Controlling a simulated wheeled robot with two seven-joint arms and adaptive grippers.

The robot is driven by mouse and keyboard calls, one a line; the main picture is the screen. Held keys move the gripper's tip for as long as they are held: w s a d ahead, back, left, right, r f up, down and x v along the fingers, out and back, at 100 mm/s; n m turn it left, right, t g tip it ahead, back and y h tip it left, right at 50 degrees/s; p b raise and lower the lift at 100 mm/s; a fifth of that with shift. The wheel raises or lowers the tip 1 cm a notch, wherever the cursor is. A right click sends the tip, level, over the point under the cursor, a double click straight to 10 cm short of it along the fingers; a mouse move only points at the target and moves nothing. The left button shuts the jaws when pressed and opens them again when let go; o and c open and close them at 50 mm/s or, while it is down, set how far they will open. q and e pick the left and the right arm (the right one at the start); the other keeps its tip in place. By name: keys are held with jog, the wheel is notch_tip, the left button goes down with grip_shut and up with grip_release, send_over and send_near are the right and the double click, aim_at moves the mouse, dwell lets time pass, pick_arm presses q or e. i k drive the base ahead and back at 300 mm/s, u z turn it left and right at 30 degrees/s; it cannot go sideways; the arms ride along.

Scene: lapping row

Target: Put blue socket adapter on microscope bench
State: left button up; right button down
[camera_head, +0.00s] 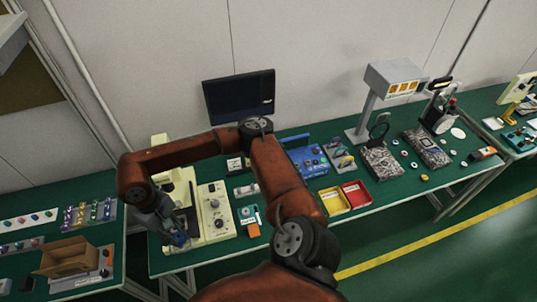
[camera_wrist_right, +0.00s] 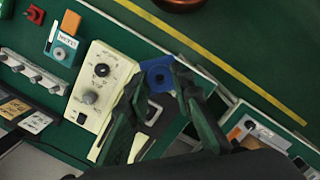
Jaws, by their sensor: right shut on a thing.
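The blue socket adapter (camera_wrist_right: 158,77) is a small blue round-looking piece between the fingertips of my right gripper (camera_wrist_right: 158,88) in the right wrist view. In the head view my right gripper (camera_head: 176,236) is shut on it, low at the left front of the long green bench (camera_head: 275,232). The adapter shows there only as a small blue patch (camera_head: 181,240), partly covered by the fingers. I cannot tell whether it touches the bench top or the cream machine beneath. My left gripper is out of view. I cannot tell which bench is the microscope bench.
A cream control box (camera_head: 214,212) stands just right of the gripper. A blue device (camera_head: 308,162), a yellow tray (camera_head: 333,202) and a red tray (camera_head: 356,194) stand further right. Left, across a gap, another bench holds a cardboard box (camera_head: 66,257). A further bench stands far right (camera_head: 519,143).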

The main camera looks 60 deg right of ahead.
aim_at(333, 179)
jog(key=z, duration=1.4)
jog(key=i, duration=0.45)
jog(key=z, duration=0.7)
jog(key=i, duration=0.5)
jog(key=u, duration=0.05)
